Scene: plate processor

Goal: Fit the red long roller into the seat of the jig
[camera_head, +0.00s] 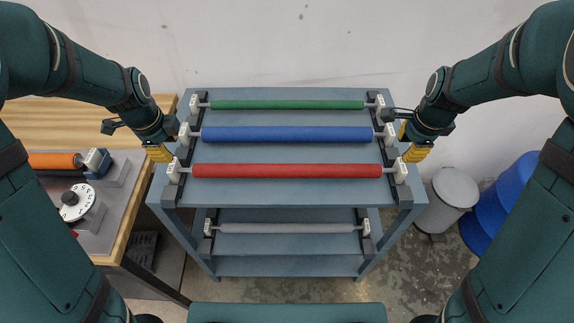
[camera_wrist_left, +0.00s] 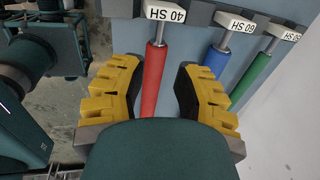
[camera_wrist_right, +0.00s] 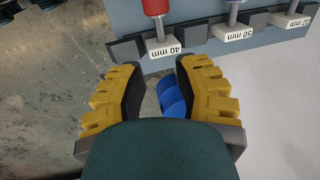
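The red long roller (camera_head: 287,171) lies level across the front of the cart's top shelf, its ends in white labelled holders. It also shows in the left wrist view (camera_wrist_left: 153,80) and at the top of the right wrist view (camera_wrist_right: 155,6). My left gripper (camera_head: 160,154) is open beside the roller's left end; in its wrist view the roller shows between the spread yellow fingers (camera_wrist_left: 158,75). My right gripper (camera_head: 414,154) is open beside the right end, with a 40 mm label (camera_wrist_right: 163,48) ahead of its fingers. I cannot make out the jig's seat with certainty.
A blue roller (camera_head: 287,134) and a green roller (camera_head: 287,105) lie behind the red one; a grey roller (camera_head: 287,228) is on the lower shelf. The left bench holds an orange roller (camera_head: 52,160) and a dial (camera_head: 75,203). A grey bin (camera_head: 452,190) and blue barrels stand right.

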